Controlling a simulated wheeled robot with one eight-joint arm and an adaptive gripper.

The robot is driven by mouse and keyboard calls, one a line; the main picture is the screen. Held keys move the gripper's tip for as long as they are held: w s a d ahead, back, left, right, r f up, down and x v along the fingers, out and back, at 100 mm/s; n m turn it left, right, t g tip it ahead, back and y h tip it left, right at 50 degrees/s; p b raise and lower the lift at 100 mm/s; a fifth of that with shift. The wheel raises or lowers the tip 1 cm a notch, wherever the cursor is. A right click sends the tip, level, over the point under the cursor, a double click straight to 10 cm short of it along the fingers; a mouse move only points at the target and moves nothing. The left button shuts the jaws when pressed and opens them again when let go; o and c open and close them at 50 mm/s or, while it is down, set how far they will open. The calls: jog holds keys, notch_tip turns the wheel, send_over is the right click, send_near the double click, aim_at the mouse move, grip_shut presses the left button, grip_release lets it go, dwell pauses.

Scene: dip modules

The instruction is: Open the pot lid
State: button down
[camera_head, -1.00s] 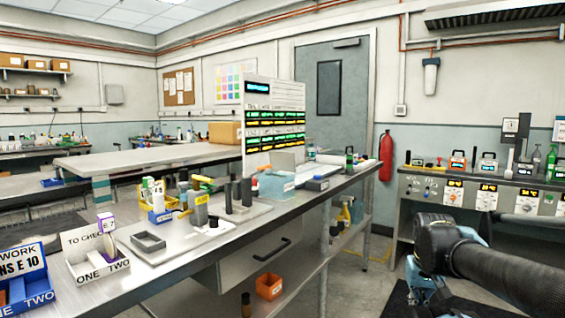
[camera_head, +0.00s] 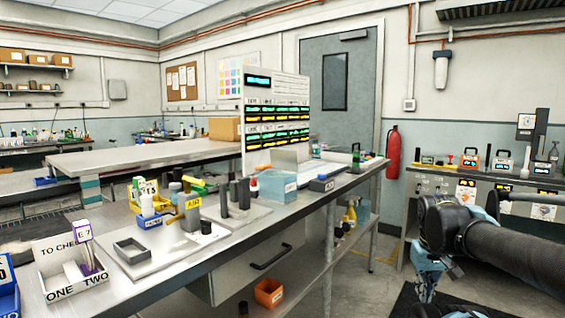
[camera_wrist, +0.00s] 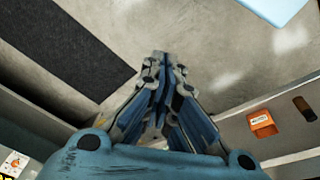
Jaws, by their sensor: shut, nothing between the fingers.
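I cannot make out a pot with a lid for certain in either view. On the bench, dark upright cylinders (camera_head: 234,194) stand on a pale plate, beside a short black cylinder (camera_head: 206,227) and a grey block with a yellow label (camera_head: 190,213). My gripper (camera_head: 426,297) hangs low at the right, over the floor and well apart from the bench things. In the wrist view my gripper (camera_wrist: 160,62) has its fingers together, with nothing between them, above bare grey floor.
A white two-part bin (camera_head: 75,285) sits near. A second bench with instruments (camera_head: 465,190) stands right. Floor lies between.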

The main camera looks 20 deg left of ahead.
jog(key=w+a+r+n+t+h, duration=0.1)
jog(key=w+a+r+n+h, duration=0.1)
jog(key=w+a+r+n, duration=0.8)
jog(key=w+a+r+n+t+h, duration=0.1)
jog(key=w+a+r+n+h, duration=0.1)
jog(key=w+a+r+n, duration=0.75)
jog(key=s+a+r+n+t, duration=0.1)
jog(key=a+r+n+t, duration=0.3)
jog(key=a, duration=0.7)
jog(key=s+a+r+n, duration=0.25)
jog(key=a+r, duration=0.25)
jog(key=a, duration=0.5)
jog(key=a+r+n+t, duration=0.25)
jog(key=a+r, duration=0.25)
jog(key=a, duration=0.6)
send_near(288, 165)
jog(key=f+x, duration=0.1)
jog(key=x, duration=0.2)
jog(key=shift+w+d+r+n+g, duration=0.1)
jog(key=shift+w+d+n+g, duration=0.05)
jog(key=shift+w+n+g, duration=0.15)
jog(key=shift+w+d+r+n+g, duration=0.1)
jog(key=shift+w+d+n+g, duration=0.05)
jog(key=shift+w, duration=0.25)
